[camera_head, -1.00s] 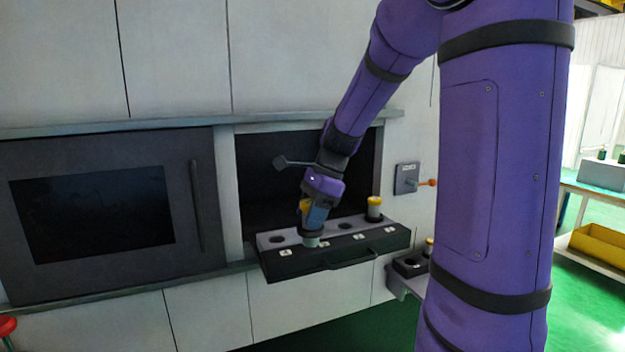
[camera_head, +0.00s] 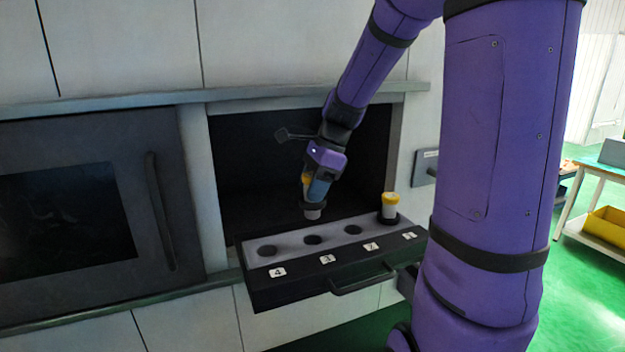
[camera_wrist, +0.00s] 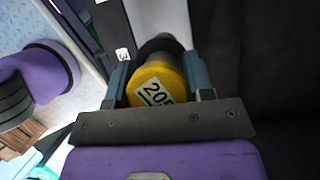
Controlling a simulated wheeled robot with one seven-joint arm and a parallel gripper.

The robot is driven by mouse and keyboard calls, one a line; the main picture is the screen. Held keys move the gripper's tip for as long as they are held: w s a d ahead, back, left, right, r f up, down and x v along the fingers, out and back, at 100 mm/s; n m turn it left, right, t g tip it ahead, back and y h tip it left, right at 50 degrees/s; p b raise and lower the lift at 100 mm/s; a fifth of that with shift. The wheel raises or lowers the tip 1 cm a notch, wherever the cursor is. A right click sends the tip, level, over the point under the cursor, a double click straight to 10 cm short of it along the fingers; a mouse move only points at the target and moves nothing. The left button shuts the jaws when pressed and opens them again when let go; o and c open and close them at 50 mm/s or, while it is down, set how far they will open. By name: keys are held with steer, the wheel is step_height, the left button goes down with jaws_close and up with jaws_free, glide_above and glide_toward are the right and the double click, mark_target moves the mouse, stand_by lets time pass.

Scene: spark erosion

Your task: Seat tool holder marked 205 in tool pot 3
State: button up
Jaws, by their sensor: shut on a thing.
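My gripper (camera_head: 314,190) is shut on a tool holder (camera_head: 313,214) with a yellow top and a grey lower end. In the wrist view my gripper (camera_wrist: 160,74) has a finger on each side of the holder, whose yellow top (camera_wrist: 155,85) bears a label reading 205, partly cut off. In the head view the holder hangs slightly tilted. Its lower end shows just above tool pot 3 (camera_head: 313,240), an empty dark hole behind the label 3 (camera_head: 328,260), with a gap between them in the picture. Whether it is centred over the pot is unclear.
The pots are in a pulled-out dark drawer (camera_head: 300,289) with a front handle (camera_head: 362,280). Pot 4 (camera_head: 267,250) and pot 2 (camera_head: 353,229) are empty. Another yellow-topped holder (camera_head: 390,204) stands in pot 1. A dark recess (camera_head: 255,165) lies behind.

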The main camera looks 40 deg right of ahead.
steer(key=shift+f, duration=4.15)
steer(key=shift+f, duration=0.4)
steer(key=o, duration=1.3)
steer(key=shift+w+a+r+v, duration=0.15)
steer(key=shift+a+v, duration=0.25)
steer(key=shift+v, duration=2.5)
steer(key=shift+w+a+r+v, duration=0.2)
steer(key=shift+a+v, duration=0.15)
steer(key=shift+v, duration=2.5)
steer(key=shift+w+a+r+v, duration=0.15)
steer(key=shift+a+v, duration=0.25)
steer(key=shift+v, duration=2.5)
steer(key=shift+a, duration=0.1)
steer(key=s+a+n+t+h, duration=0.1)
steer(key=s+a+n, duration=0.3)
steer(key=n, duration=0.3)
steer(key=s+a+n+t+h, duration=0.1)
steer(key=s+a+n, duration=0.4)
steer(key=s+n, duration=0.2)
steer(key=s+a+r+n+t+h, duration=0.1)
steer(key=s+a+n+h, duration=0.1)
steer(key=s+a+n, duration=0.3)
steer(key=shift+s+a+n+t, duration=0.15)
steer(key=shift+s+n, duration=0.15)
steer(key=shift+n, duration=0.45)
steer(key=shift+s+a+n+t, duration=0.15)
steer(key=shift+s+n, duration=0.15)
steer(key=shift+n, duration=0.45)
